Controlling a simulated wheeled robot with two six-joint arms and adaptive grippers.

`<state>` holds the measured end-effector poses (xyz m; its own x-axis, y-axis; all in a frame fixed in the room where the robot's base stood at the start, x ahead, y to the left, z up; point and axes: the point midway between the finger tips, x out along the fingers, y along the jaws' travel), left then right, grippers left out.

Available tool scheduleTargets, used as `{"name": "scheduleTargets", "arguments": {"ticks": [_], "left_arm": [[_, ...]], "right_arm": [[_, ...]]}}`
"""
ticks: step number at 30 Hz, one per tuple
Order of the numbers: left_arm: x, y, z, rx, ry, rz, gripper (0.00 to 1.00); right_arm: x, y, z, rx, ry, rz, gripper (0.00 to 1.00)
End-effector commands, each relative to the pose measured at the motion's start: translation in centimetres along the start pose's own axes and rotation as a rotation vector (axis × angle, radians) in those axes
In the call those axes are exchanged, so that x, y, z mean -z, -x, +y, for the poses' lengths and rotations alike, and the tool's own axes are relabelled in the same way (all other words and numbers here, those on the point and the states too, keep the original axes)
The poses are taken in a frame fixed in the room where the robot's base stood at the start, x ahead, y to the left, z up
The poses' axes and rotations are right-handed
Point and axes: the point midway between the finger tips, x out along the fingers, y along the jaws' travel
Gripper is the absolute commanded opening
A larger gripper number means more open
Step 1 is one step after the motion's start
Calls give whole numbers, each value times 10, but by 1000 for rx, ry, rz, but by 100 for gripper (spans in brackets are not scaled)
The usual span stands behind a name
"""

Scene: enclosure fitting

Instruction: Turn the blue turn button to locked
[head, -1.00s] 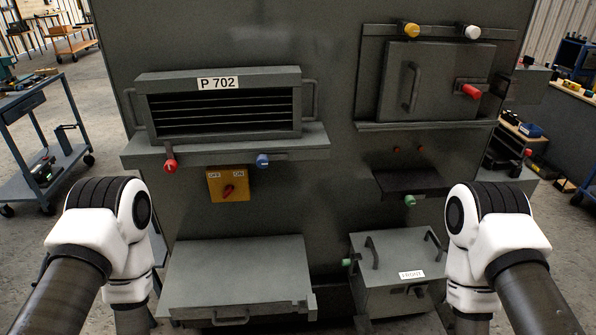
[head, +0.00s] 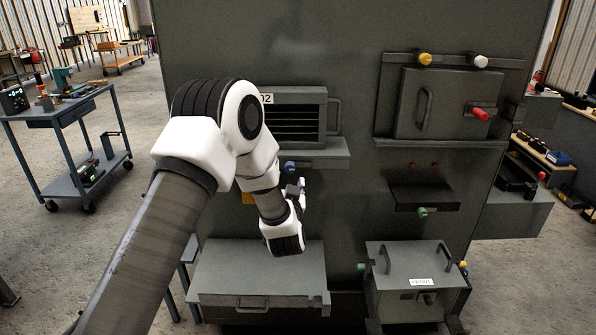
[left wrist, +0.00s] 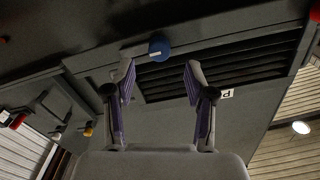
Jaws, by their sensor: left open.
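The blue turn button (head: 291,167) sits under the shelf of the slotted unit on the grey cabinet. In the left wrist view the blue button (left wrist: 160,46) shows as a round knob beyond the fingertips, roughly centred between them. My left gripper (head: 299,187) is just below and near the button in the head view, partly hidden by its own wrist. In the left wrist view its two fingers (left wrist: 160,75) are spread apart with nothing between them. I cannot tell whether they touch the button. My right gripper is not in view.
The slotted unit (head: 297,97) is partly covered by my left arm. A door with a red handle (head: 480,114) is at upper right, a green knob (head: 422,212) below it. A FRONT-labelled box (head: 405,272) and a grey hatch (head: 225,262) are below.

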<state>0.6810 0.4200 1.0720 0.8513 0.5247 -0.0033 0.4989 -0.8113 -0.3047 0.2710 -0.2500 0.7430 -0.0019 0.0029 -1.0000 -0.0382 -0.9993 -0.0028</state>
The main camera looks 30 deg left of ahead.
Motion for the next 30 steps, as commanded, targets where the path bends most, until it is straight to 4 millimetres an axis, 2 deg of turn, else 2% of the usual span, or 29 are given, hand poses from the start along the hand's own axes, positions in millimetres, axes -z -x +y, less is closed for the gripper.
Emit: {"name": "scheduleTargets", "arguments": {"ticks": [1, 6, 9, 17, 19, 22, 30], "left_arm": [[3, -10, -2, 1, 0, 1, 55], [3, -43, -1, 0, 0, 1, 55], [2, -54, 0, -1, -2, 0, 55], [0, -59, 1, -3, -3, 0, 55], [0, -59, 1, -3, -2, 0, 37], [0, -59, 1, -3, -2, 0, 2], [0, -59, 1, -3, 3, 0, 0]], "right_arm": [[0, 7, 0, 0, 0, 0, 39], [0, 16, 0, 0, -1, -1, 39], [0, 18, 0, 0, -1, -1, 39], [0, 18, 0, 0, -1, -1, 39], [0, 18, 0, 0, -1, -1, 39], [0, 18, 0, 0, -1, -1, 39], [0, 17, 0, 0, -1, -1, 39]]}}
